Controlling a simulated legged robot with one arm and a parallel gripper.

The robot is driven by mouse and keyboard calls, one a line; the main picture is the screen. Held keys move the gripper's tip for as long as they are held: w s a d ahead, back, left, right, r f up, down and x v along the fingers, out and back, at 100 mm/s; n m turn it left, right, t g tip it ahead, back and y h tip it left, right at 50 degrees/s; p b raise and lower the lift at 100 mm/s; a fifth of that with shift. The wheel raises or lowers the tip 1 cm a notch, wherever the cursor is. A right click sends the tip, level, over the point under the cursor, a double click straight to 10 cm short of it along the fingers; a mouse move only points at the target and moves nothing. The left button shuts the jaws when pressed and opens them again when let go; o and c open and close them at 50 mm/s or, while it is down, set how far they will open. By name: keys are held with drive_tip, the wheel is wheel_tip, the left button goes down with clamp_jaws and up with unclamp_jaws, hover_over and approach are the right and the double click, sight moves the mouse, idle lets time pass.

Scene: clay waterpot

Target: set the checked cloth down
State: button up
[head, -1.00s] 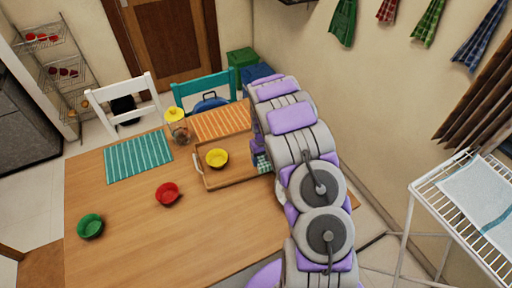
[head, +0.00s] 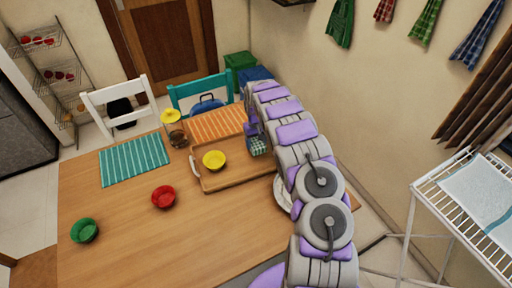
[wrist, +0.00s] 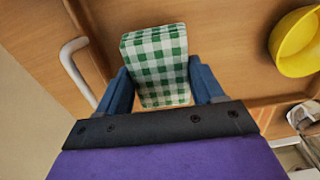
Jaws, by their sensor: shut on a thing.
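The green-and-white checked cloth (head: 258,146) is a small folded block at the right part of the wooden tray (head: 239,172). My gripper (wrist: 158,80) is shut on the cloth, with a blue finger on each side of it in the wrist view, where the cloth (wrist: 155,55) stands out beyond the fingertips. The cloth is over the tray; I cannot tell whether it touches the tray floor. In the head view my arm hides the tray's right end.
A yellow bowl (head: 214,160) stands in the tray, left of the cloth. Red (head: 164,197) and green (head: 85,231) bowls stand on the table (head: 130,240). A yellow-lidded jar (head: 176,135) is behind the tray. Orange (head: 217,124) and teal (head: 135,160) mats lie at the back.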

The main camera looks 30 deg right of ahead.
sight(256, 142)
drive_tip(key=shift+w, duration=0.2)
wheel_tip(256, 142, down, 4)
drive_tip(key=shift+r+b, duration=0.15)
drive_tip(key=shift+b, duration=0.55)
drive_tip(key=shift+r, duration=0.1)
drive_tip(key=o, duration=1)
drive_tip(key=shift+r, duration=0.1)
